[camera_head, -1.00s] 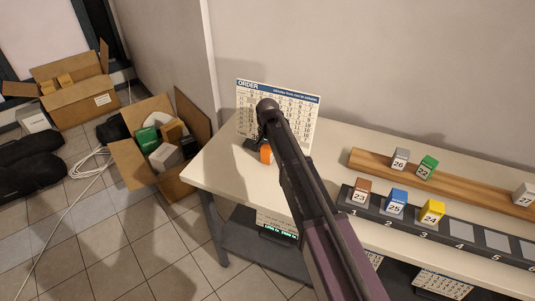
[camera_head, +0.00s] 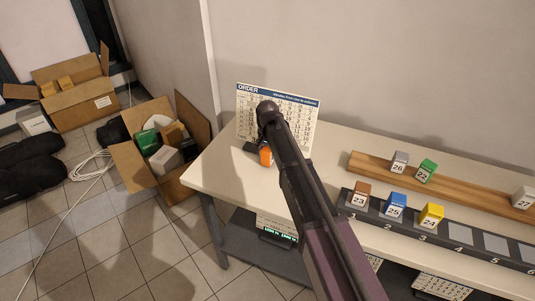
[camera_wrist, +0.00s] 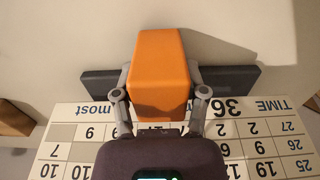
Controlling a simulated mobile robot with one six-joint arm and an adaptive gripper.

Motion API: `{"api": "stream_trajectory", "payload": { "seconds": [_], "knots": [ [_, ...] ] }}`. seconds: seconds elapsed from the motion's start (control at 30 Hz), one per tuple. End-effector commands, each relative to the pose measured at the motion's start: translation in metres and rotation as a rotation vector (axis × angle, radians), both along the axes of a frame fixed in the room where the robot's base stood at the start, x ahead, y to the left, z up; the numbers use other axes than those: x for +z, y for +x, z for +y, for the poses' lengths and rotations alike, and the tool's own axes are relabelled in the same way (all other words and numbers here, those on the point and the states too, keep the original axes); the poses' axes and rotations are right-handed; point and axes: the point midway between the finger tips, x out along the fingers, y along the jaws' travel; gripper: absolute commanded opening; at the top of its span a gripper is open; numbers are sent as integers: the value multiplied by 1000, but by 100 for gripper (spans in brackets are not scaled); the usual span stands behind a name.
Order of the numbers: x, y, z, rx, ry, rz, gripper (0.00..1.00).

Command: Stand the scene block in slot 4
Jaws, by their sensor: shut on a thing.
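My gripper (camera_wrist: 160,95) is shut on an orange block (camera_wrist: 160,62) in the wrist view, one finger on each side. In the head view my arm hides most of the gripper, and the orange block (camera_head: 266,157) shows just below the order board (camera_head: 300,112), at the table's left part. I cannot tell whether the block touches the table. The dark slot rack (camera_head: 372,218) holds a brown block (camera_head: 360,196) in slot 1, a blue block (camera_head: 395,206) in slot 2 and a yellow block (camera_head: 431,215) in slot 3. Slot 4 (camera_head: 460,233) is empty.
A wooden ledge (camera_head: 470,187) behind the rack carries a grey block (camera_head: 399,162), a green block (camera_head: 426,170) and a pale block (camera_head: 523,198). Slot 5 (camera_head: 495,244) is empty. Open cartons (camera_head: 133,170) stand on the floor left of the table (camera_head: 215,176).

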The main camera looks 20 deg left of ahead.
Motion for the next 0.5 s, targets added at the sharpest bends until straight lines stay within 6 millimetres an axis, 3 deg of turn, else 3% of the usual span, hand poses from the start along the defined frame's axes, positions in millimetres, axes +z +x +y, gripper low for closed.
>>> {"api": "stream_trajectory", "payload": {
  "seconds": [0.37, 0.5],
  "knots": [
    [35, 0, 0, 0, 0, 0, 0],
    [32, -34, -23, 0, 0, 0, 0]
  ]
}}
